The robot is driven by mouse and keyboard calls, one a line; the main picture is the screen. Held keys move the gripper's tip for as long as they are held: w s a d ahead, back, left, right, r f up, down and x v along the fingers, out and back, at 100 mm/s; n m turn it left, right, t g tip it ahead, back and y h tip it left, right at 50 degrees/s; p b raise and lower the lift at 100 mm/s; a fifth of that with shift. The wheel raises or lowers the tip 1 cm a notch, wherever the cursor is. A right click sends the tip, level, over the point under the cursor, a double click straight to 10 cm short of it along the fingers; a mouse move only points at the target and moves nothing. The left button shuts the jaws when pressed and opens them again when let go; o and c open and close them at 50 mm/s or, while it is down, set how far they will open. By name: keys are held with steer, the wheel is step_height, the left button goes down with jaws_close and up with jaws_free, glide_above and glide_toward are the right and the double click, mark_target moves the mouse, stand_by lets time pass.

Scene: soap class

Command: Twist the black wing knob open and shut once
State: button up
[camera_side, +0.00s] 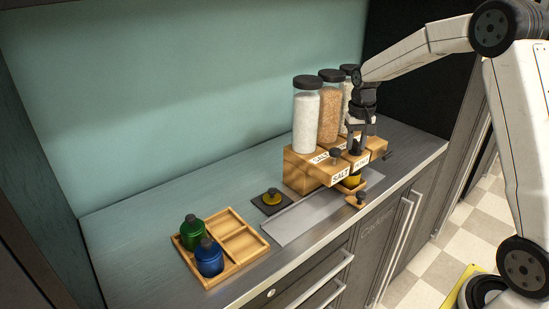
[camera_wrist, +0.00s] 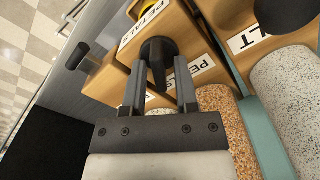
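The black wing knob (camera_wrist: 158,50) sits on a wooden dispenser block between my fingers in the wrist view, beside a label. My gripper (camera_wrist: 160,66) is open, with one finger on each side of the knob and visible gaps to its wing. In the side view my gripper (camera_side: 357,143) points down at the front of the wooden dispenser (camera_side: 300,172), where it largely hides this knob. Another black knob (camera_side: 336,154) stands on the SALT block, and also shows in the wrist view (camera_wrist: 285,10).
A grey mat (camera_side: 300,218) lies in front. A wooden tray (camera_side: 240,241) holds a green bottle (camera_side: 192,233) and a blue bottle (camera_side: 209,259).

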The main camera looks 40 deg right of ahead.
jaws_close()
steer(key=shift+n, duration=0.4)
steer(key=n, duration=0.6)
steer(key=shift+a+r, duration=0.1)
steer(key=n, duration=0.3)
steer(key=shift+w+n, duration=0.1)
steer(key=shift+n, duration=0.2)
steer(key=n, duration=0.3)
steer(key=shift+a, duration=0.1)
steer(key=shift+n, duration=0.4)
steer(key=shift+o, duration=1.5)
jaws_free()
